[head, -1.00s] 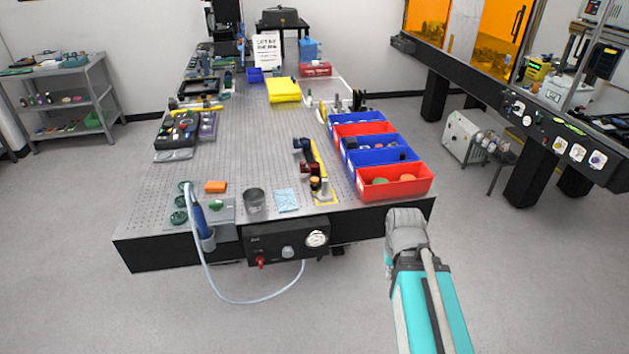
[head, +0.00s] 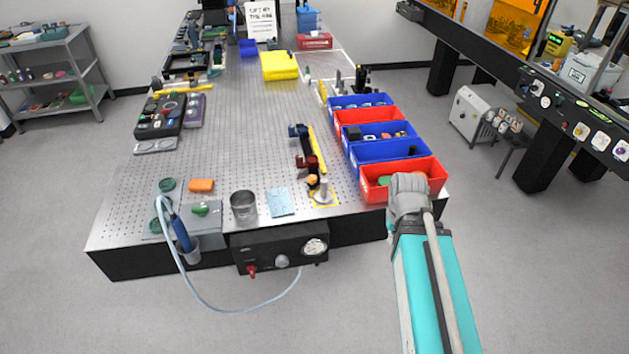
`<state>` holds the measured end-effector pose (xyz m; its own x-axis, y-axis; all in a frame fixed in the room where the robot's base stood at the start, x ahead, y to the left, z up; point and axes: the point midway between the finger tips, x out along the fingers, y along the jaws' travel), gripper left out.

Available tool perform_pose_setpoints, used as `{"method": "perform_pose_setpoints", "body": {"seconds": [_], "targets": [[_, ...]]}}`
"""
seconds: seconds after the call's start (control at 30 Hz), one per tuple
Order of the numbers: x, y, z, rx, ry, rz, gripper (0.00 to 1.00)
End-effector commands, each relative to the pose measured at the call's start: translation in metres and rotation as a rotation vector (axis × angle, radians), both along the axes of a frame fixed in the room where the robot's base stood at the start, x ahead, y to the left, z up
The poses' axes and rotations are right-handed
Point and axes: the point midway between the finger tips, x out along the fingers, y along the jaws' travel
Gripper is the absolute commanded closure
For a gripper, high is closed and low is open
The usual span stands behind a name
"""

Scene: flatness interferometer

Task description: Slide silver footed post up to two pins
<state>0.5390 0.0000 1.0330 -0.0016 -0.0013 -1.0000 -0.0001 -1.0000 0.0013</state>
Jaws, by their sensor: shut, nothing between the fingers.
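A silver post with a wide foot (head: 323,192) stands upright near the front right of the perforated table (head: 225,135), on or inside a yellow outlined square. More small upright posts (head: 338,82) stand further back, beside a yellow strip and the bins; at this size I cannot tell whether the two pins are among them.
Red and blue bins (head: 402,167) line the table's right edge. Dark red and blue mounts (head: 308,160) stand just behind the post. A blue card (head: 281,202), a metal cup (head: 243,205) and a hosed blue tool (head: 180,233) are to its left. The table's middle is clear.

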Motion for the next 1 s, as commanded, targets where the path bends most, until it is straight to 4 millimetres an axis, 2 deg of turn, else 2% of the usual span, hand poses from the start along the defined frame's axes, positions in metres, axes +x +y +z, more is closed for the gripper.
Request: {"method": "perform_pose_setpoints", "body": {"seconds": [0.53,0.67,0.77,0.87,0.93,1.0], "targets": [[0.0,0.0,0.0,0.0,0.0,0.0,1.0],[0.005,0.002,0.0,0.0,0.0,0.01,1.0],[0.018,0.008,0.001,0.0,0.0,0.037,1.0],[0.041,0.02,0.002,0.0,0.0,0.087,1.0],[0.063,0.025,0.003,0.0,0.0,0.132,1.0],[0.088,0.041,0.004,0.0,0.0,0.191,1.0]]}}
